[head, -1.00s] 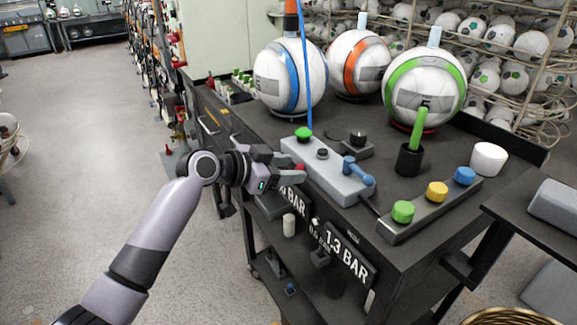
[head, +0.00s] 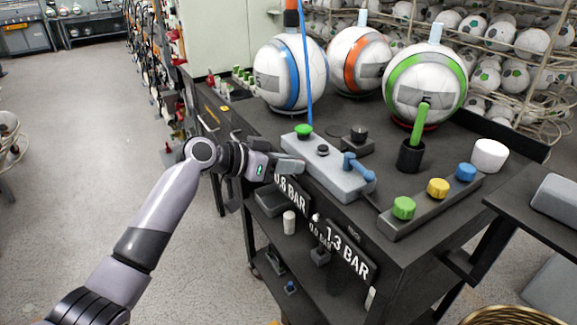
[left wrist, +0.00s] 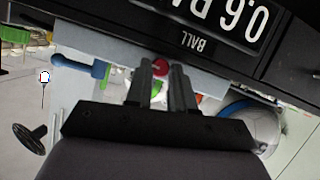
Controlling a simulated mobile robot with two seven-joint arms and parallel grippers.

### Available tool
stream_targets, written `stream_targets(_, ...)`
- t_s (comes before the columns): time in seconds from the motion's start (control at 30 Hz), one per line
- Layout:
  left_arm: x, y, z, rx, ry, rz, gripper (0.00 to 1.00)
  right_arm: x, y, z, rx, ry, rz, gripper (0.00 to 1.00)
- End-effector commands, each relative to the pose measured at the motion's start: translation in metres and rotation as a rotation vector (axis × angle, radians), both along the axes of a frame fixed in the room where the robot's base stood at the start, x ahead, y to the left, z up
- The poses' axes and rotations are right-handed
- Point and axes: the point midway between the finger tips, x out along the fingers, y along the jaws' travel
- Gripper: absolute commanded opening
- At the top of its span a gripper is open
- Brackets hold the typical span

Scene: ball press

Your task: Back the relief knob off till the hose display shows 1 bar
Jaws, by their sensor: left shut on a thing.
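The red relief knob (left wrist: 160,68) is on the front side of the grey press box (head: 328,172); in the head view my gripper hides it. My left gripper (head: 294,165) is shut on this knob, with its fingers on either side of it in the left wrist view (left wrist: 162,80). The display further left (head: 291,192), labelled BALL in the left wrist view (left wrist: 215,20), reads about 0.6 BAR and is partly cut off there. My right gripper is out of view.
The box carries a green button (head: 304,131) and a blue lever (head: 358,167). A blue hose (head: 308,80) rises behind it. Balls with blue (head: 290,75), orange and green bands stand behind. A strip with green, yellow and blue knobs (head: 437,188) lies at the right. Floor at left is clear.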

Motion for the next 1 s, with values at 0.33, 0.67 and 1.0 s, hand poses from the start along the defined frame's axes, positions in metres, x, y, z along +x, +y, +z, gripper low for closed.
stream_targets(0.33,0.0015,0.0010,-0.0005,-0.105,0.144,0.000,0.00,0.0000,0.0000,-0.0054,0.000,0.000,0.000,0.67)
stream_targets(0.67,0.0015,0.0010,-0.0005,-0.103,0.142,0.000,0.48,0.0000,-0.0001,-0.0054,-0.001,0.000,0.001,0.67)
stream_targets(1.0,-0.0015,0.0084,0.0016,-0.102,0.141,0.002,0.48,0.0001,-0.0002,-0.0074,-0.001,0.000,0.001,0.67)
